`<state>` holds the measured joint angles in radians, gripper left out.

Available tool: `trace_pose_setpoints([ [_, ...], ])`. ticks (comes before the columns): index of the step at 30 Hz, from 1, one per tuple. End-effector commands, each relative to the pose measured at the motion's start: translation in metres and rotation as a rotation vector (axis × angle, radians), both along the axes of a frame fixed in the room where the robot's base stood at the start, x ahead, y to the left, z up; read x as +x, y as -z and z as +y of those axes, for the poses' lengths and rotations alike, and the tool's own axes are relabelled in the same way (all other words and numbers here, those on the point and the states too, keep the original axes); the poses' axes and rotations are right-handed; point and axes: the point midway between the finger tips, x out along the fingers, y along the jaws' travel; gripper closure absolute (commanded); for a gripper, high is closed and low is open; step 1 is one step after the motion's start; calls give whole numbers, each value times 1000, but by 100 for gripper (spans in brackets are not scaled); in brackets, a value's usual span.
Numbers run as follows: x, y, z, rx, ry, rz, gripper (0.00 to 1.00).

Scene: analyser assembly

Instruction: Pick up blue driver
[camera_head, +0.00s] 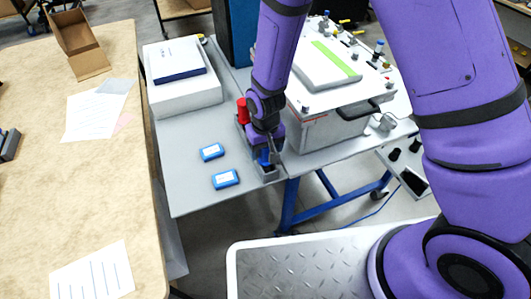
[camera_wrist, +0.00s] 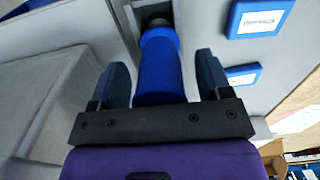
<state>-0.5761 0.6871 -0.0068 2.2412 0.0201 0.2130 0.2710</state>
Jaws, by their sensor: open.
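The blue driver (camera_wrist: 160,70) stands in a grey holder (camera_head: 268,177) at the front edge of the grey table. In the wrist view its blue handle lies between the two fingers of my gripper (camera_wrist: 162,80). A gap shows on each side of the handle, so the fingers look open around it and not closed on it. In the head view my gripper (camera_head: 270,154) is over the holder, and my arm hides much of the driver. A red-handled tool (camera_head: 242,111) stands in the same holder, behind the gripper.
Two blue boxes (camera_head: 225,180) (camera_head: 212,152) lie on the grey table (camera_head: 190,190) left of the holder. A white analyser box (camera_head: 330,130) stands close on the right. A white case (camera_head: 185,92) is at the back left. The table's front left is clear.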

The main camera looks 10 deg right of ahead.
Motion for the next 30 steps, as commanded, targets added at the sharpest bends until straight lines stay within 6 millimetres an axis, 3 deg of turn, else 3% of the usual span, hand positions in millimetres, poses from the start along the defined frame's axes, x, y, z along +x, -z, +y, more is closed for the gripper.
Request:
trace_pose_setpoints([
  [5,0,0,0,0,0,0,29],
  [14,0,0,0,0,0,0,97],
  [23,0,-2,0,0,0,-1,97],
  [30,1,-19,0,2,0,-3,97],
])
